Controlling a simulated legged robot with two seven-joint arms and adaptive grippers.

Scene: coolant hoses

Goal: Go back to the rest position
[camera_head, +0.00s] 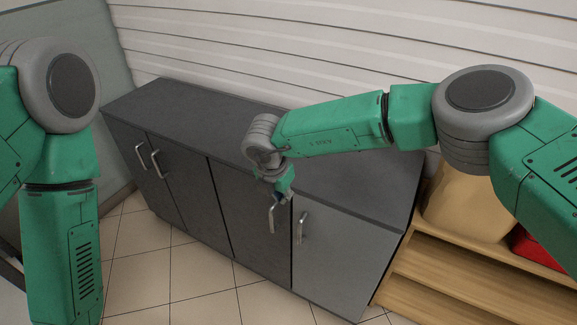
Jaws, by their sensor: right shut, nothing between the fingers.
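My right arm comes in from the right and reaches across the top of a dark grey cabinet. My right gripper (284,193) is small in view and points down in front of the cabinet's front edge, close to a silver door handle (271,219). It is shut and holds nothing; I cannot tell whether it touches the handle. My left arm hangs down along the left edge of the view, and its gripper is out of view. No hoses show.
The grey cabinet (190,115) has several closed doors with silver handles. A wooden shelf unit (450,262) stands to its right, bearing a tan sack-like item (465,207) and a red item (537,247). A tiled floor (140,260) lies clear in front.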

